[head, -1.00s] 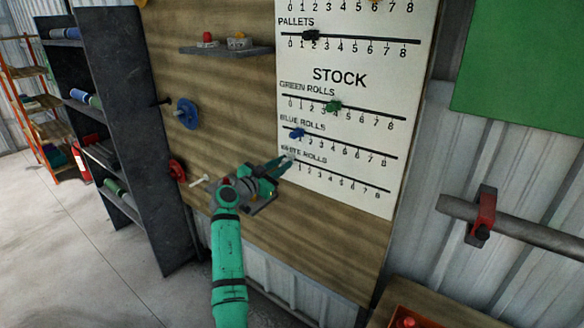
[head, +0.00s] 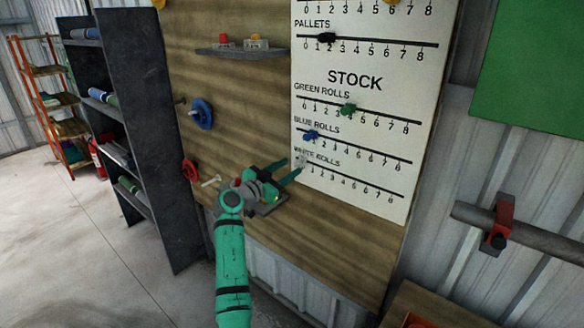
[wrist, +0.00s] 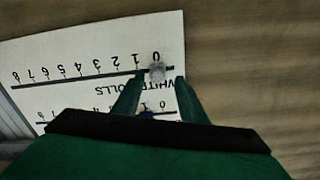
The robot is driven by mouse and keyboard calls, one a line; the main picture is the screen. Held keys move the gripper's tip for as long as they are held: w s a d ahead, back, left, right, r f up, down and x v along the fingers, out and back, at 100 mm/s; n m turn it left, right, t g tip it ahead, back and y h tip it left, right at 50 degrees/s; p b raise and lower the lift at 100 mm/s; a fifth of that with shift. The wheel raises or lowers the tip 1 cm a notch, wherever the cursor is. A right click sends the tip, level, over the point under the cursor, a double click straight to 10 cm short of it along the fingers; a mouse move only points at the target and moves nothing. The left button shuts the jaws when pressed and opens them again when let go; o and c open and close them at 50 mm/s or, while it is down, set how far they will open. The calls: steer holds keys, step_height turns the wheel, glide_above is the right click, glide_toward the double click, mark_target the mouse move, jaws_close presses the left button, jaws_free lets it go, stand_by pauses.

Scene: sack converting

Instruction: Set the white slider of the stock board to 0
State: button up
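The stock board (head: 345,120) is a white panel with several scales. On its lowest scale, white rolls, the small white slider (head: 300,161) sits at the left end. In the wrist view, where the board is upside down, the white slider (wrist: 157,69) is a pale, blurred lump at the 0 mark. My gripper (head: 293,167) is open, its two green fingers pointing at that end of the scale. In the wrist view the fingertips of my gripper (wrist: 158,78) are on either side of the slider, with gaps showing. Whether they reach past its front is unclear.
The blue slider (head: 311,136) sits just above on the blue rolls scale, near 0. The green slider (head: 348,109) and black slider (head: 326,38) are higher up. A red knob (head: 190,170) and blue wheel (head: 201,113) are left of my gripper.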

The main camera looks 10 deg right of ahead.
steer(key=v, duration=0.8)
steer(key=shift+s+a, duration=0.15)
steer(key=shift+a, duration=0.05)
